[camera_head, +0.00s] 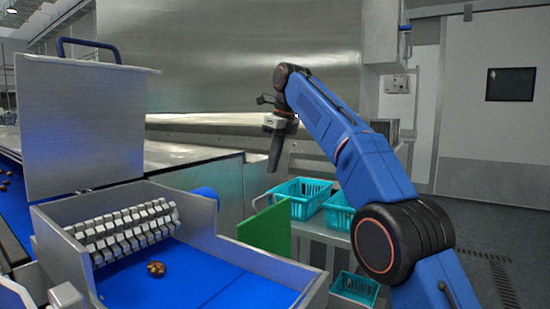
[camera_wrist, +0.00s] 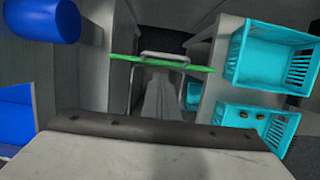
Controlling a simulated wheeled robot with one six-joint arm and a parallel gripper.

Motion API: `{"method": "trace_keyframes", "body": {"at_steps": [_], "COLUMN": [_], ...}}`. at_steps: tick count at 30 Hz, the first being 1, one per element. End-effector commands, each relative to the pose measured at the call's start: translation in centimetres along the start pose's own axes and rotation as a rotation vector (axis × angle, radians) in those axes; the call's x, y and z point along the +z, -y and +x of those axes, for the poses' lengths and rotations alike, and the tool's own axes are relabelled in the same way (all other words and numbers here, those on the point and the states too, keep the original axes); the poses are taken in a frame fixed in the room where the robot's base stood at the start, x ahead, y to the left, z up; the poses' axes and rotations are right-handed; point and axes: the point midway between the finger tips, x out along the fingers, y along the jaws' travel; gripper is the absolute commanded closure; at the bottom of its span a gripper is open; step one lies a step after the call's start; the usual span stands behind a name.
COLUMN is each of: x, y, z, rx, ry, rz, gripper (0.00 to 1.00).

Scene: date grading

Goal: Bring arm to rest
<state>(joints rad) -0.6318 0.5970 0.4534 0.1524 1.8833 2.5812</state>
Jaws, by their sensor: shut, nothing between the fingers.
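My arm is blue with dark joints and reaches up from the lower right in the head view, bent over at the top. My gripper (camera_head: 274,160) hangs from its end, with dark fingers pointing down. It is shut and empty, in the air above and left of the teal crates. It appears apart from everything around it. In the wrist view the pale body of my gripper fills the bottom, and the fingertips cannot be made out clearly.
A green panel (camera_head: 264,232) stands beside the metal sorting machine (camera_head: 82,130). A brown date (camera_head: 156,268) lies on its blue bed (camera_head: 190,287). Floor at the right (camera_head: 500,235) is clear.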

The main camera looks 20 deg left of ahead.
Motion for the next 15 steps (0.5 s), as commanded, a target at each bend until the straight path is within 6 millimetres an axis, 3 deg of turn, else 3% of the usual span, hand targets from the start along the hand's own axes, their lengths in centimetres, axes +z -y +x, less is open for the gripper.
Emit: {"method": "trace_keyframes", "body": {"at_steps": [15], "x": [-0.2], "y": [0.0], "z": [-2.2], "rx": [-0.001], "ry": [0.002], "rz": [-0.003], "gripper": [1.00]}}
